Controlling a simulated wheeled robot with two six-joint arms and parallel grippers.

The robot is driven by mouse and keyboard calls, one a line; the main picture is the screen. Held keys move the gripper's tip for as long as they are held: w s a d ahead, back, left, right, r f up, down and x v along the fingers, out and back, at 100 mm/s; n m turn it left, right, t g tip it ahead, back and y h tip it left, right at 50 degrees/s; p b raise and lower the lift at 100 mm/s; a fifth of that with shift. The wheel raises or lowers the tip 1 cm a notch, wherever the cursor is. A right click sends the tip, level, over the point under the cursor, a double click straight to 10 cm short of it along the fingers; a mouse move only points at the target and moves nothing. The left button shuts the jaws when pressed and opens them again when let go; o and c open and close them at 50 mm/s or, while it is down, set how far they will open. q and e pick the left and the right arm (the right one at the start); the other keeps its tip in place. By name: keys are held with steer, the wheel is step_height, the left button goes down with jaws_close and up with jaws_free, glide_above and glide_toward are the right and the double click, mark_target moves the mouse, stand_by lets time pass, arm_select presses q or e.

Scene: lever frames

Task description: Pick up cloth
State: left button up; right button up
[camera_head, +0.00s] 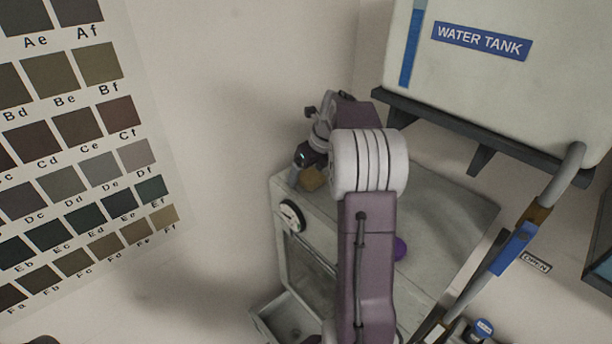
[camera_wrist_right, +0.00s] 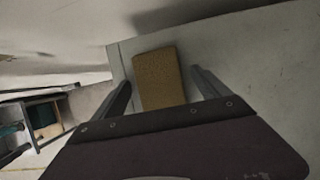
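A tan-brown cloth (camera_head: 313,179) lies on the top of a grey cabinet (camera_head: 450,215), near its back left corner. In the right wrist view the cloth (camera_wrist_right: 158,66) looks like a flat rectangle. My right gripper (camera_head: 303,172) is at the cloth, largely hidden behind my own arm in the head view. In the wrist view its two fingers (camera_wrist_right: 161,80) stand apart, one on each side of the cloth, with nothing clamped. Whether the fingers touch the surface cannot be told. My left gripper is not seen.
A water tank (camera_head: 480,80) on a bracket and a pipe with a blue lever (camera_head: 515,248) are at right.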

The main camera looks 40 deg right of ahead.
steer(key=c, duration=0.5)
steer(key=shift+s+r, duration=0.1)
steer(key=shift+s, duration=0.15)
steer(key=c, duration=1)
steer(key=shift+r, duration=0.1)
